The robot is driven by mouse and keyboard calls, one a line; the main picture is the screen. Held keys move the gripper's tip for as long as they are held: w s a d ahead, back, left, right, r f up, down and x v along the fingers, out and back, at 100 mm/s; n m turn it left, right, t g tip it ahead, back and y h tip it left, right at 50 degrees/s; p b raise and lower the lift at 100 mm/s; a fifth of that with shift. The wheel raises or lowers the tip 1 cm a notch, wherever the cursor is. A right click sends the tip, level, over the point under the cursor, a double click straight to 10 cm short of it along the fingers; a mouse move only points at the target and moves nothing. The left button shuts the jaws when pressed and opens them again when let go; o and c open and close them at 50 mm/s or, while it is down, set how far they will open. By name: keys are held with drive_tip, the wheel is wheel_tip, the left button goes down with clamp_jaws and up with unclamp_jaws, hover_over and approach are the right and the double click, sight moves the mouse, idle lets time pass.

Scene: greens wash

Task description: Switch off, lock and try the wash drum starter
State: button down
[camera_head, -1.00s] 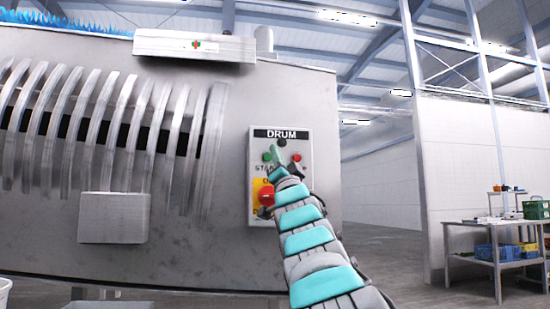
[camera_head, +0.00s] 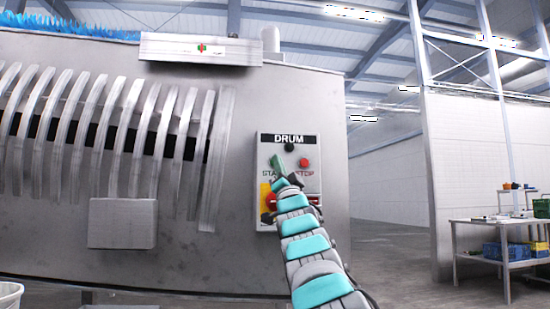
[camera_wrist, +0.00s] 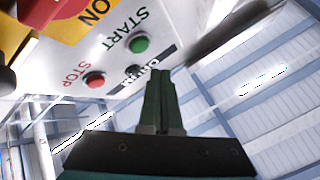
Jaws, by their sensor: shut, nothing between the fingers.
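The drum starter panel (camera_head: 262,148), headed DRUM, is on the steel machine's side. Its red STOP button (camera_head: 303,163) and a dark round lamp (camera_head: 290,147) show. My gripper (camera_head: 278,166) is shut and empty in front of the panel, covering the START button in the head view. The wrist view shows the green START button (camera_wrist: 139,45) and the red STOP button (camera_wrist: 94,79) beyond the closed fingers (camera_wrist: 160,98). The yellow switch plate (camera_wrist: 88,20) reads ON, with part of a red handle (camera_wrist: 60,8) at the edge. My arm partly hides this switch, so its position is unclear.
The steel drum housing with curved ribs (camera_head: 150,125) and a grey box (camera_head: 122,223) fills the left. A work table (camera_head: 490,222) with blue crates (camera_head: 505,250) stands at the far right. The floor between looks clear.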

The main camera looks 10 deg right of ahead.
drive_tip(key=shift+w+p, duration=0.3)
drive_tip(key=shift+w, duration=0.85)
idle(1.3)
drive_tip(key=shift+w, duration=0.45)
drive_tip(key=shift+w+p, duration=0.3)
drive_tip(key=shift+w, duration=0.1)
idle(0.6)
drive_tip(key=shift+s+f+b, duration=0.1)
drive_tip(key=shift+s+b, duration=0.05)
drive_tip(key=shift+b, duration=0.15)
drive_tip(key=shift+s+b, duration=0.65)
drive_tip(key=shift+s, duration=0.05)
